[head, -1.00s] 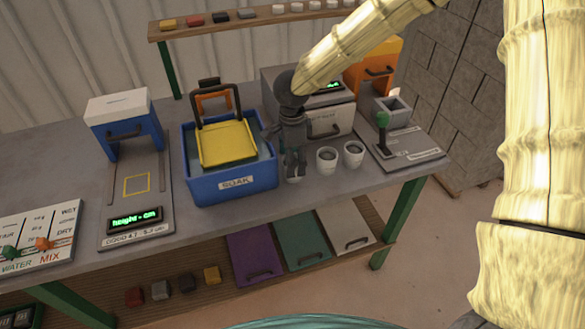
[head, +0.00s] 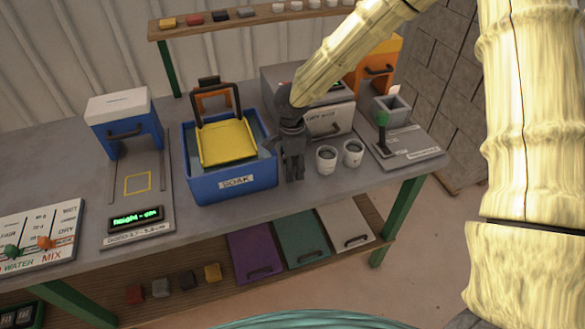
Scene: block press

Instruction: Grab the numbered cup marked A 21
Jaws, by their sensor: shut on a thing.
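No marking such as A 21 can be read on any cup from here.
The blue tub (head: 231,186) with a yellow tray (head: 226,142) stands close on the left of my gripper. Bench is clear in front.

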